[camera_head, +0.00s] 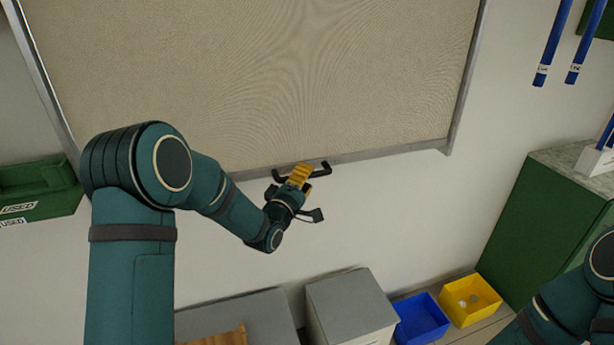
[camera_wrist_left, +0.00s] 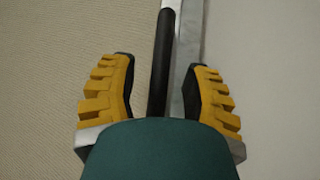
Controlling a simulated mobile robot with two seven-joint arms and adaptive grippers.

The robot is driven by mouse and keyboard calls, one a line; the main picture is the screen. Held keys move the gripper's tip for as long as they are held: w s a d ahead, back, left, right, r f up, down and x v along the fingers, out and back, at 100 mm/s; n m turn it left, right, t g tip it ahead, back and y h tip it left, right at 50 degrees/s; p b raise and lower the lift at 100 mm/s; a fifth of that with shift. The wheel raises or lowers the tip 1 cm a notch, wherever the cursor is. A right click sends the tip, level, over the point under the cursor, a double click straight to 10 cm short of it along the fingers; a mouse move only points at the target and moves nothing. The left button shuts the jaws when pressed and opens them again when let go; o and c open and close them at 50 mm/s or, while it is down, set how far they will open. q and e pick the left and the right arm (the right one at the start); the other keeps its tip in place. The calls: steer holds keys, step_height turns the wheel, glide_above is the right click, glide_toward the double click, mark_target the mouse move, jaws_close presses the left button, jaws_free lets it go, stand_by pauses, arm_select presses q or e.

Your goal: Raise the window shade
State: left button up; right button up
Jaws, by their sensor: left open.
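The beige window shade (camera_head: 260,70) is down, with a metal bar (camera_head: 395,149) along its lower edge. A black handle (camera_head: 324,170) sits at the middle of that bar. My left gripper (camera_head: 303,174) is at the handle, its yellow fingers hiding the handle's middle. In the left wrist view the open fingers (camera_wrist_left: 163,75) stand on either side of the black handle (camera_wrist_left: 159,60) and the metal bar (camera_wrist_left: 188,45), with gaps left between. My right arm (camera_head: 570,300) shows at the lower right; its gripper is out of view.
A green bin (camera_head: 40,190) marked USED is at the left. Grey boxes (camera_head: 350,305), a blue bin (camera_head: 420,318) and a yellow bin (camera_head: 470,299) stand below. A green cabinet (camera_head: 545,215) is at the right. Blue rods (camera_head: 553,45) hang at upper right.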

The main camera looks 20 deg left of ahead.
arm_select(q)
steer(key=shift+w+d+r, duration=0.1)
steer(key=shift+w, duration=0.5)
jaws_close()
steer(key=shift+r, duration=0.15)
